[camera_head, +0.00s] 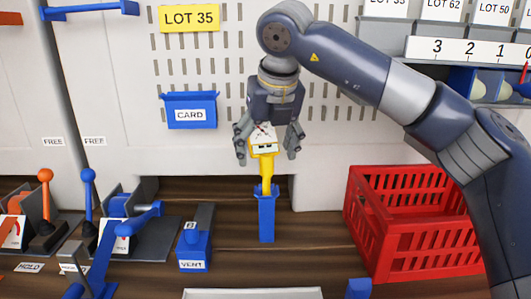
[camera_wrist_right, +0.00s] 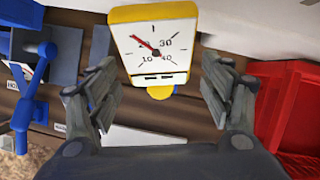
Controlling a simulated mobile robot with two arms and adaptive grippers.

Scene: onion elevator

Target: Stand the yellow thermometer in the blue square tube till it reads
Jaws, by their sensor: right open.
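The yellow thermometer (camera_head: 266,170) stands upright, its stem down in the blue square tube (camera_head: 266,215). Its white dial head sits above the tube; the lower stem is hidden inside. In the right wrist view the thermometer's dial (camera_wrist_right: 155,48) shows the marks 10, 20, 30 and 40. Its red needle points to the upper left, between 10 and 20. My right gripper (camera_head: 267,153) is open above the tube, pointing down, one finger on each side of the dial head. In the wrist view both fingers of the right gripper (camera_wrist_right: 160,82) stand apart from the dial. My left gripper is not in view.
A red crate (camera_head: 412,236) stands to the right. A blue VENT block (camera_head: 195,250) stands left of the tube, with levers further left. A blue CARD holder (camera_head: 190,111) and a yellow LOT 35 sign (camera_head: 189,18) are on the pegboard. A pale tray edge (camera_head: 253,293) lies in front.

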